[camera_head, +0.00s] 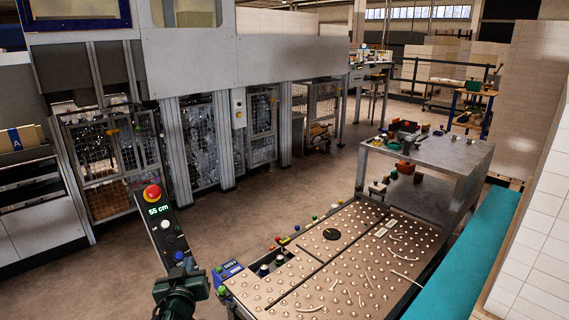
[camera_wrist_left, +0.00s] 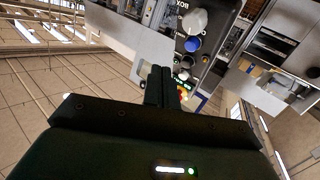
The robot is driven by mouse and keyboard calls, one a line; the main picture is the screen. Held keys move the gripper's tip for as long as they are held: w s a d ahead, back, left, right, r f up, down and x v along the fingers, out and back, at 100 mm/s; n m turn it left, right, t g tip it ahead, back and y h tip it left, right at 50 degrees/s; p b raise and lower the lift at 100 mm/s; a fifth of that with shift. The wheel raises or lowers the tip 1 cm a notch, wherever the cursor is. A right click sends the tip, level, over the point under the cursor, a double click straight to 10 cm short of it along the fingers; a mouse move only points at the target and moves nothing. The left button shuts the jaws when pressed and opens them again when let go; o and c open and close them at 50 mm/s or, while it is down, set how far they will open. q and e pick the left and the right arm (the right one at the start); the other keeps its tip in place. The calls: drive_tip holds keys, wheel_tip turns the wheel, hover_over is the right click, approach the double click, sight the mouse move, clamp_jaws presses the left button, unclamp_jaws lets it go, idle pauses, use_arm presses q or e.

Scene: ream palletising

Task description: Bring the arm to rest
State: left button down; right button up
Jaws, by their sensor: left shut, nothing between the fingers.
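My left gripper (camera_head: 180,288) is at the bottom of the head view, left of centre, just in front of the foot of a control post. Its dark fingers are shut with nothing between them. In the left wrist view the closed fingers (camera_wrist_left: 160,84) point away from the camera, with the post's buttons beyond them. I cannot tell the exact gap between fingers and post. My right gripper is not in view.
Caged machinery (camera_head: 112,150) stands behind. The brown floor (camera_head: 225,225) between is clear.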

use_arm(q)
drive_tip(key=s+d+f+m+g+h+p, duration=0.1)
drive_tip(key=s+d, duration=0.3)
drive_tip(key=s, duration=0.5)
drive_tip(key=s+d+f+m+g+h+p, duration=0.2)
drive_tip(key=s+d+f+m+h, duration=0.2)
drive_tip(key=s, duration=0.6)
drive_tip(key=s+d+f+m+g+h+p, duration=0.2)
drive_tip(key=s+d, duration=0.4)
drive_tip(key=s, duration=0.4)
drive_tip(key=shift+d+f+g, duration=0.15)
drive_tip(key=shift+f+g, duration=0.15)
drive_tip(key=shift+f, duration=0.1)
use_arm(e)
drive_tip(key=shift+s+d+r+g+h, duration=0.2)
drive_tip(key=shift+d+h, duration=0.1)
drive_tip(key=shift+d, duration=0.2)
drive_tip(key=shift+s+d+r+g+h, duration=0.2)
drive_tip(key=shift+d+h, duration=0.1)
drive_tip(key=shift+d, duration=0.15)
use_arm(q)
drive_tip(key=shift+s, duration=0.1)
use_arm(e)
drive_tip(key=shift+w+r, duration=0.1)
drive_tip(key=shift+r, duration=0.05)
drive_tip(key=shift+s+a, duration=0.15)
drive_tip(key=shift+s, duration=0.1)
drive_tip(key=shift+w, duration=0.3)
